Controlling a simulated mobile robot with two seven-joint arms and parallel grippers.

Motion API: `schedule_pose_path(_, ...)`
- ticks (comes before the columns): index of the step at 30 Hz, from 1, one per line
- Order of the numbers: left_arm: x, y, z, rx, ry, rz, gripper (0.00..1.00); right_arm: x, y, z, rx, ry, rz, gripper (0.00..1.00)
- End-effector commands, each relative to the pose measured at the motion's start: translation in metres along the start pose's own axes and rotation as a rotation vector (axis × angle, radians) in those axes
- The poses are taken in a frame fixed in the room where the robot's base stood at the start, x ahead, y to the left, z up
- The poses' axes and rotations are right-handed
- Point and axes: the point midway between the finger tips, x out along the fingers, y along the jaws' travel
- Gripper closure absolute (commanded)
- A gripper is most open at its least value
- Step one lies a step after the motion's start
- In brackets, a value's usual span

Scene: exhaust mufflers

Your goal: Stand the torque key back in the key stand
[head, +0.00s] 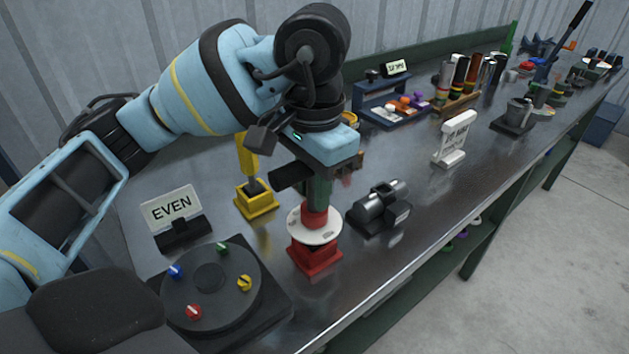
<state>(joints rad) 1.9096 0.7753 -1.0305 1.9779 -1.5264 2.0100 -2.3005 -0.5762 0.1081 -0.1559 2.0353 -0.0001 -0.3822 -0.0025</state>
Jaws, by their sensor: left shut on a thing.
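My left gripper (319,172) points down over the near part of the bench and is shut on a dark green upright piece (320,191), which looks like the torque key's handle. Below it are a red collar (315,216) and a round white disc (314,228) on a red block base (315,256), which looks like the key stand. The held piece looks upright and in line with the base. I cannot tell whether it is fully seated, as the gripper hides its top. My right gripper is not in view.
Left of the gripper, a yellow tool (247,158) stands in a yellow base (256,200). A metal muffler in a black cradle (382,212) is close on the right. The bench's front edge is near.

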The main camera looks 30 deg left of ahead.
Motion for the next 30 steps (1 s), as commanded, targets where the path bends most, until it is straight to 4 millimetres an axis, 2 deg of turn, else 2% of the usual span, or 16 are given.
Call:
schedule_pose_path(19, 0.0066, 0.0, 0.0, 0.0, 0.002, 0.0, 1.0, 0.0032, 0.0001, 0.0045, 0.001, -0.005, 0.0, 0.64)
schedule_pose_path(20, 0.0066, 0.0, 0.0, 0.0, 0.002, 0.0, 0.72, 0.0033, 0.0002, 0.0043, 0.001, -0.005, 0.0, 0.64)
schedule_pose_path(21, 0.0066, 0.0, 0.0, 0.0, 0.002, 0.0, 0.67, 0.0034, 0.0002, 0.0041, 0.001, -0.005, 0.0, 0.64)
schedule_pose_path(25, 0.0067, 0.0, 0.0, 0.0, 0.001, 0.0, 0.5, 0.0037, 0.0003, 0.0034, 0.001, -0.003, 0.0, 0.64)
schedule_pose_path(30, 0.0068, 0.0001, 0.0, 0.0, 0.001, 0.0, 0.5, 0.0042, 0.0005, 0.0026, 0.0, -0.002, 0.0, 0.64)
